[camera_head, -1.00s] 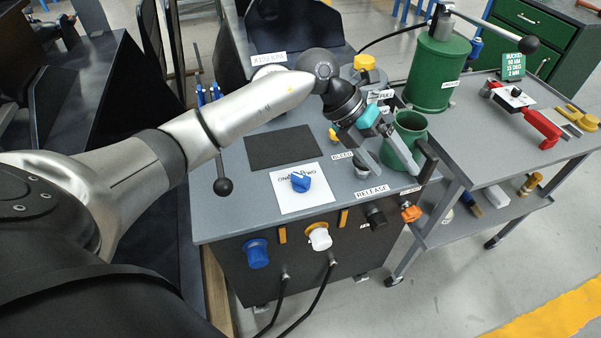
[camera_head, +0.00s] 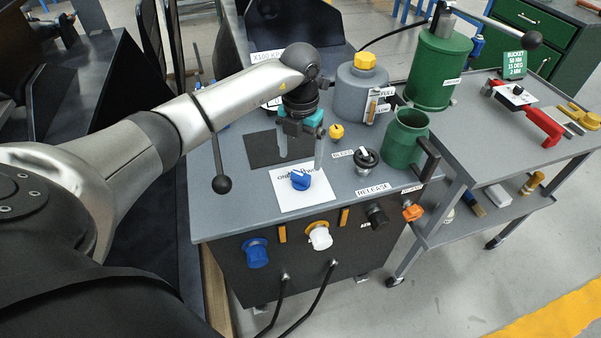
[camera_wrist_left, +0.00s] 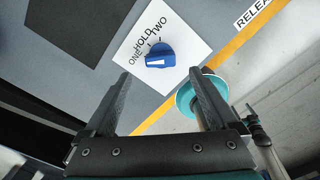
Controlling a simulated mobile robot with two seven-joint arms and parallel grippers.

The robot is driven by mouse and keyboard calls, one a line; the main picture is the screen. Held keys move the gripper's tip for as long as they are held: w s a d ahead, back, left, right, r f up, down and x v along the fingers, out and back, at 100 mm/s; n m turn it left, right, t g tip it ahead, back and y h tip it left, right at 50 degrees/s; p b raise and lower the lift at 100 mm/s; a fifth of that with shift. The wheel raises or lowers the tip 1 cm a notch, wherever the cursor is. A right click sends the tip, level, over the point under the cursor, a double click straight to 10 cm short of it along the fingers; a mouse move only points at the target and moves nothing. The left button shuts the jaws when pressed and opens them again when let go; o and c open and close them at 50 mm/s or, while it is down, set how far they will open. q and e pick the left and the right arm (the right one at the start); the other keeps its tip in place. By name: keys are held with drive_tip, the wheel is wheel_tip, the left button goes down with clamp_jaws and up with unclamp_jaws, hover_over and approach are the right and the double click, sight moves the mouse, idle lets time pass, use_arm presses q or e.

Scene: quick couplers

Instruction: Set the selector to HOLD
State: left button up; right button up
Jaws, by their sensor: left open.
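The selector is a blue knob (camera_head: 300,179) on a white plate (camera_head: 290,201) on the grey bench top. In the left wrist view the knob (camera_wrist_left: 159,56) has ONE, HOLD and TWO printed around it. A white mark on the knob faces the left of that picture, nearer ONE than TWO; its exact setting is hard to tell. My left gripper (camera_head: 300,160) points down above the plate, open and empty. In the left wrist view its fingers (camera_wrist_left: 160,75) are spread, with the knob just beyond the gap, apart from both. My right gripper is not in view.
Behind the plate lies a dark mat (camera_head: 262,150). To the right are a bleed knob (camera_head: 366,158), a green pitcher (camera_head: 402,140) and a grey container with a yellow cap (camera_head: 365,62). Blue and white couplers (camera_head: 319,237) stick out of the bench front.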

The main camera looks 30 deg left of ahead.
sight(300, 175)
use_arm(q)
wheel_tip(300, 175, down, 6)
drive_tip(key=shift+f+b, duration=0.1)
drive_tip(key=shift+b, duration=0.4)
drive_tip(key=c, duration=1.4)
